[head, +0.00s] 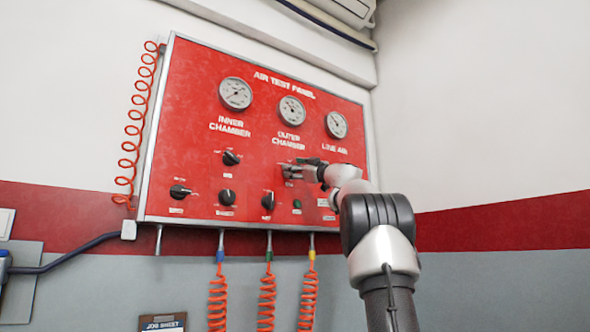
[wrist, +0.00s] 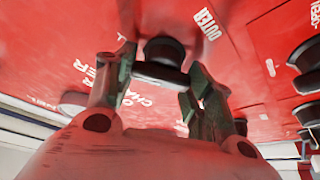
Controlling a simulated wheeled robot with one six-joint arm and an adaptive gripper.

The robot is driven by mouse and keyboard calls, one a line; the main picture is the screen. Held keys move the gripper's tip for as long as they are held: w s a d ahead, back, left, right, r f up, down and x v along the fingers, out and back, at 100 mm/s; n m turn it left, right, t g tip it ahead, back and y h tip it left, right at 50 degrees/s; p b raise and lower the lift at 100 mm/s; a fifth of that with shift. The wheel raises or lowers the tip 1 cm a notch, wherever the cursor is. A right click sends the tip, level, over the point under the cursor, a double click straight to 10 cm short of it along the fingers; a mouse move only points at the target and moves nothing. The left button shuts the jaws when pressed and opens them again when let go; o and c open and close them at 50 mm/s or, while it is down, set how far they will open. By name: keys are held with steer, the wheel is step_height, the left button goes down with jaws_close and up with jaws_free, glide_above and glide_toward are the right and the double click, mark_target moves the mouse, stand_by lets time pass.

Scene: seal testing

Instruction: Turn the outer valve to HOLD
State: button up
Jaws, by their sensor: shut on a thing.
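The red air test panel (head: 200,130) hangs on the wall. My gripper (head: 292,172) reaches it from the right, below the OUTER CHAMBER lettering. In the wrist view my gripper (wrist: 162,75) has its two dark fingers on either side of a black round knob with a grip bar, the outer valve (wrist: 164,50), and is shut on it. The label OUTER (wrist: 207,25) shows beside the knob. In the head view the gripper mostly hides this valve. I cannot read which mark its pointer faces.
The inner chamber knob (head: 231,158) is left of my gripper. Gauges (head: 292,110) sit above. Coiled orange hoses (head: 267,298) hang under the panel.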

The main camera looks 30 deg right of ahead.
steer(key=shift+n, duration=0.4)
steer(key=n, duration=0.2)
steer(key=n+g+y, duration=0.1)
steer(key=n, duration=0.1)
steer(key=shift+g+y, duration=0.3)
steer(key=shift+f+n+g+y, duration=0.1)
steer(key=shift+n+g+y, duration=0.5)
steer(key=shift+n, duration=1.5)
steer(key=shift+a, duration=0.1)
steer(key=o, duration=1)
steer(key=shift+o, duration=0.2)
steer(key=shift+s, duration=0.1)
steer(key=v, duration=1.2)
